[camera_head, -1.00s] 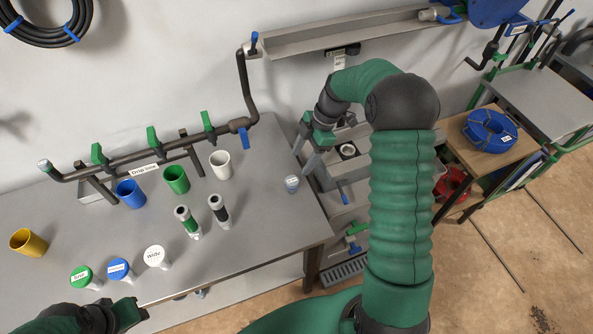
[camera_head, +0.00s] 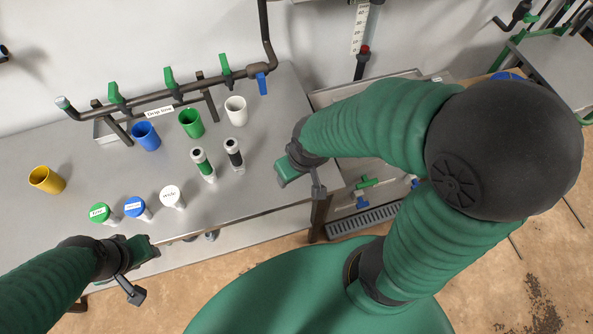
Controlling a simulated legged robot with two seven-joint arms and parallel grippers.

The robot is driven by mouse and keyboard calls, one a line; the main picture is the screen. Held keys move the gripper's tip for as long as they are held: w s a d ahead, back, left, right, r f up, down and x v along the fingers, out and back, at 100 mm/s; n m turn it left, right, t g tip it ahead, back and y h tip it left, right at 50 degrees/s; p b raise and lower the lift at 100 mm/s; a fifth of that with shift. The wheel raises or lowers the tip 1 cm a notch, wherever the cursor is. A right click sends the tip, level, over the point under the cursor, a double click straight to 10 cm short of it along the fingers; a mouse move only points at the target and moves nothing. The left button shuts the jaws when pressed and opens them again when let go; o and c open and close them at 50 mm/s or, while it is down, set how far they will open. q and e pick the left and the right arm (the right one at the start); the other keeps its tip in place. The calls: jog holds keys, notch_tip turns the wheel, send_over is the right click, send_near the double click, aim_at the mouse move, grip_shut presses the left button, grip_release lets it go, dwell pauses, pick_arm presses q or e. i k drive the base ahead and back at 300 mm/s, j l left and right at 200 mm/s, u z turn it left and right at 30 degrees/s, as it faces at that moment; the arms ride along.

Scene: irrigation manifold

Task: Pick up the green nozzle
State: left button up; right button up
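The green-topped nozzle (camera_head: 101,213), with a small label on its disc, is at the left end of a row of three on the grey table, near the front edge. My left gripper (camera_head: 142,270) is in front of the table edge, below and right of this nozzle and apart from it. Its fingers look spread and empty. My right gripper (camera_head: 301,180) is above the table's right end, far from the nozzle. Its fingers look spread, partly hidden by the wrist, and I see nothing held.
Next to it are a blue-topped nozzle (camera_head: 137,208) and a white-topped one (camera_head: 172,197). Behind stand a green-banded piece (camera_head: 203,164), a black-banded piece (camera_head: 234,155), and yellow (camera_head: 46,180), blue (camera_head: 146,136), green (camera_head: 191,123) and white (camera_head: 236,110) cups. A pipe manifold (camera_head: 170,102) runs along the back.

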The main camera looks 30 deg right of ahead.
aim_at(99, 212)
jog(key=z, duration=1.6)
jog(key=u, duration=2.5)
jog(key=i+j+z, duration=0.1)
jog(key=z, duration=0.35)
jog(key=j+z, duration=0.1)
jog(key=z, duration=0.4)
jog(key=j+z, duration=0.15)
jog(key=z, duration=0.3)
jog(key=j+z, duration=0.2)
jog(key=z, duration=0.3)
jog(key=j+z, duration=0.15)
jog(key=z, duration=0.3)
jog(key=k+j+z, duration=0.15)
jog(key=j, duration=0.3)
jog(key=k+j+z, duration=0.2)
jog(key=j, duration=0.25)
jog(key=k+j+z, duration=0.15)
jog(key=j, duration=0.25)
jog(key=k+j+z, duration=0.15)
jog(key=j, duration=0.25)
